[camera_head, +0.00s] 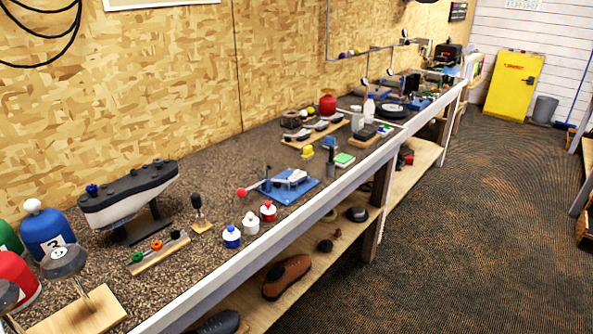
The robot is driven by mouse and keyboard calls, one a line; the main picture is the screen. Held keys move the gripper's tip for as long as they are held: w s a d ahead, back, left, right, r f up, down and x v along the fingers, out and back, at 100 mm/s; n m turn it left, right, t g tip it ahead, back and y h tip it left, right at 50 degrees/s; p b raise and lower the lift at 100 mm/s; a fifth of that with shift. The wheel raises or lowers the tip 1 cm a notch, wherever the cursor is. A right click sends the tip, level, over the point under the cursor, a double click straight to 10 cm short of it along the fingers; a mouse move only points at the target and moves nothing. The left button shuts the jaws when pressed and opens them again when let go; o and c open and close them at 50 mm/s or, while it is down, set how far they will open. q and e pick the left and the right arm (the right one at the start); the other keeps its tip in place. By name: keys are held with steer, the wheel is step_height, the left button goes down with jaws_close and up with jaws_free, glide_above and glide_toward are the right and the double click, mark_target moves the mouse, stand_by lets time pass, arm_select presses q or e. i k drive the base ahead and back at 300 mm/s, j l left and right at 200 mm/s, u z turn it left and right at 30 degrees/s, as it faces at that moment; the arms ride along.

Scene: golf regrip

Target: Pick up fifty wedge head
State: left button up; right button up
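Two dark metal rounded club heads stand at the near left corner of the bench. One head (64,262) shows nearly whole, raised on a thin shaft above a wooden block (85,312). The other head (8,296) is cut off by the left edge of the picture. I cannot read any loft number, so I cannot tell which is the fifty wedge head. Neither of my grippers is in view.
Red (17,277) and blue (46,232) bottles stand close behind the heads. The carpeted aisle (450,230) on the right is clear.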

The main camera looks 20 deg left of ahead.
mark_target(304, 132)
steer(key=i+l+u, duration=0.15)
steer(key=l, duration=0.25)
steer(key=i+l+u, duration=0.15)
steer(key=i+l, duration=0.15)
steer(key=i+l+u, duration=0.1)
steer(key=l, duration=0.45)
steer(key=i+l+u, duration=0.15)
steer(key=i+l, duration=0.15)
steer(key=l, duration=0.15)
steer(key=i+l+u, duration=0.15)
steer(key=l, duration=0.3)
steer(key=i+l+u, duration=0.15)
steer(key=l, duration=0.35)
steer(key=i+l+u, duration=0.1)
steer(key=l, duration=0.4)
steer(key=i+l+u, duration=0.15)
steer(key=l, duration=0.35)
steer(key=k, duration=0.05)
